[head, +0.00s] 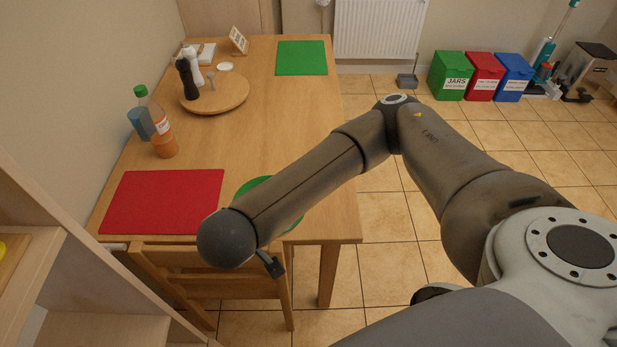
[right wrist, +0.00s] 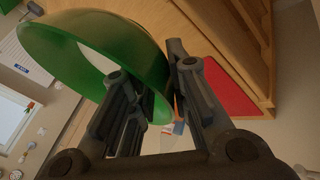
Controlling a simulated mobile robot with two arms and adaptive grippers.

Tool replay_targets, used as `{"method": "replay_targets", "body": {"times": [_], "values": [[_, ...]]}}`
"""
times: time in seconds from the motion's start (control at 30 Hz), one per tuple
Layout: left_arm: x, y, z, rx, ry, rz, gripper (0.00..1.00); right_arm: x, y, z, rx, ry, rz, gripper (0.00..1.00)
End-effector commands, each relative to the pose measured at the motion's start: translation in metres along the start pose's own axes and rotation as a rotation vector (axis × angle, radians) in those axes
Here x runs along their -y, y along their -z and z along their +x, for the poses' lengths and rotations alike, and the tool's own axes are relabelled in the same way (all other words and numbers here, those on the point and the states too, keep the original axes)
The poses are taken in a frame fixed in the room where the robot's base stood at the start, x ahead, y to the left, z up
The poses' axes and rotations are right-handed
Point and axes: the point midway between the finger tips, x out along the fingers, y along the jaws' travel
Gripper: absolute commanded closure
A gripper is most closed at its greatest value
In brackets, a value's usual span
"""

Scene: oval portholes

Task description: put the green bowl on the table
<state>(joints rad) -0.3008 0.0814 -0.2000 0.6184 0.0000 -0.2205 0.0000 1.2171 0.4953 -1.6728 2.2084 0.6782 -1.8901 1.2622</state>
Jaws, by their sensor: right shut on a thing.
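The green bowl (right wrist: 95,38) fills the upper left of the right wrist view. My right gripper (right wrist: 165,80) is shut on its rim, with one finger inside and one outside. In the head view the bowl (head: 253,184) shows at the near right part of the wooden table (head: 225,140), mostly hidden behind my right forearm. I cannot tell whether it touches the table top. Only a dark bit of the right gripper shows in the head view, below the wrist. My left gripper is not in view.
A red placemat (head: 163,202) lies left of the bowl, with a bottle (head: 160,130) and blue cup behind it. A round board (head: 215,94) holds shakers. A green placemat (head: 301,58) lies at the far end. A wooden chair (head: 205,285) stands at the near edge. The table's middle is clear.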

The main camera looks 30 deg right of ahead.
Motion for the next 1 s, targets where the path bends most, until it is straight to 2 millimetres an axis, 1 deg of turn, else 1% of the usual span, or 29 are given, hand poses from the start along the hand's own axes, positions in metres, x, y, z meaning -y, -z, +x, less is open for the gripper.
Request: {"method": "replay_targets", "body": {"times": [0.03,0.1,0.2,0.4,0.63,1.0], "values": [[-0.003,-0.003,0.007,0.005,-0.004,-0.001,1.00,-0.003,-0.009,0.011,-0.010,0.013,-0.023,1.00],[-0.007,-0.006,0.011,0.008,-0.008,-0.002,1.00,-0.009,-0.016,0.019,-0.031,0.028,-0.061,1.00],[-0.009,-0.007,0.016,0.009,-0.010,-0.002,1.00,-0.018,-0.025,0.030,-0.059,0.048,-0.111,1.00],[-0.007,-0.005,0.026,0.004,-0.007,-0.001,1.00,-0.040,-0.042,0.049,-0.109,0.084,-0.204,1.00],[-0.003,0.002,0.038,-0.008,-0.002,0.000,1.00,-0.069,-0.060,0.067,-0.160,0.121,-0.303,1.00],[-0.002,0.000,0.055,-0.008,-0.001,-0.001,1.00,-0.119,-0.088,0.086,-0.239,0.184,-0.458,1.00]]}}
